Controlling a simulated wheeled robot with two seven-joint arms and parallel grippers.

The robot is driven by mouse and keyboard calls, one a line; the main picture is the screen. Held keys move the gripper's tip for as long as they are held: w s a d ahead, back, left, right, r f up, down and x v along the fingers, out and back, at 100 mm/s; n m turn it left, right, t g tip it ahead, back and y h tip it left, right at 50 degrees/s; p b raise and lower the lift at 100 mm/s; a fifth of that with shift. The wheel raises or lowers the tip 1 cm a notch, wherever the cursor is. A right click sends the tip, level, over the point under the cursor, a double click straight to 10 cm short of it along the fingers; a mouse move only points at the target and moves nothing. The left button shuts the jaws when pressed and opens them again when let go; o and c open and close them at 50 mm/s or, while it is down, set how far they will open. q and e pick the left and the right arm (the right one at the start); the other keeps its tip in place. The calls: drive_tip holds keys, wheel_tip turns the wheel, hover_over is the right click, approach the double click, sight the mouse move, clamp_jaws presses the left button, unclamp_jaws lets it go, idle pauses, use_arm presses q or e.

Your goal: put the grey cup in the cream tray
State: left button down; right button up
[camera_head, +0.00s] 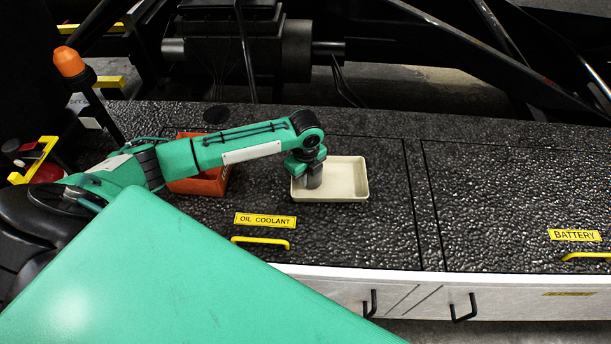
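The cream tray (347,190) is a shallow rectangular tray on the black textured deck, near the middle of the head view. My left arm reaches in from the left, and my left gripper (310,178) points down over the left end of the tray. The grey cup (315,177) shows between its fingers, low inside the tray's outline; the gripper looks shut on it. I cannot tell whether the cup touches the tray floor. The gripper hides the cup's upper part and the tray's back left corner. My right gripper is not in view.
An orange-red bin (205,184) stands left of the tray, partly behind my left arm. A yellow handle (260,242) and an OIL COOLANT label (265,220) are in front. The deck (490,200) to the right is clear. Machinery and bars stand behind.

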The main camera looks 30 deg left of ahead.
use_arm(q)
drive_tip(key=shift+f, duration=0.15)
drive_tip(key=shift+f, duration=0.1)
drive_tip(key=c, duration=1.6)
unclamp_jaws()
wheel_tip(320, 180, up, 12)
drive_tip(key=shift+r+b, duration=0.1)
drive_tip(key=shift+b, duration=1.05)
